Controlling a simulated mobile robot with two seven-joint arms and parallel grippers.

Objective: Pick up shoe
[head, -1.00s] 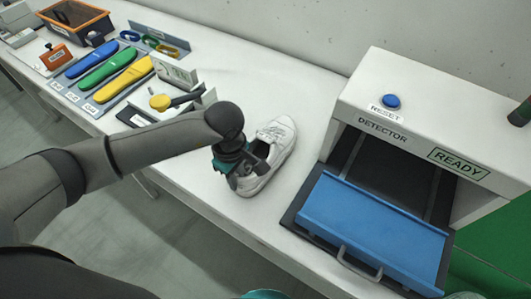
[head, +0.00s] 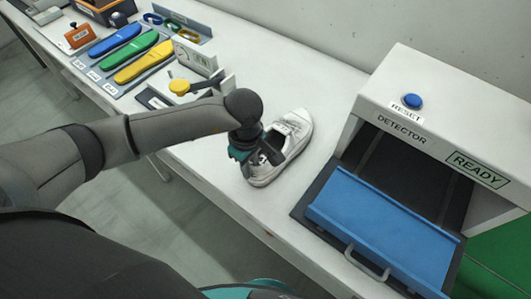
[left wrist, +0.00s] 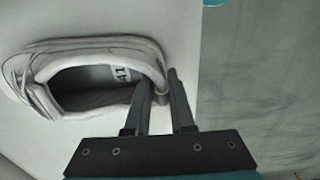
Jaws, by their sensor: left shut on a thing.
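A white shoe (head: 294,127) stands upright on the white table, left of the detector, its heel toward the table's front edge. In the left wrist view the shoe (left wrist: 85,45) shows its open collar and a label reading 41 inside. My left gripper (head: 262,157) is at the heel end of the shoe. In the left wrist view the fingers (left wrist: 160,92) are shut on the shoe's heel rim, one finger inside the collar and one outside. The arm hides part of the shoe in the head view. My right gripper is not in view.
The detector (head: 441,100) with a blue tray (head: 385,225) and a READY sign stands to the right. A yellow-knobbed device (head: 180,87) and blue, green and yellow insoles (head: 135,65) lie to the left. The table behind the shoe is clear.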

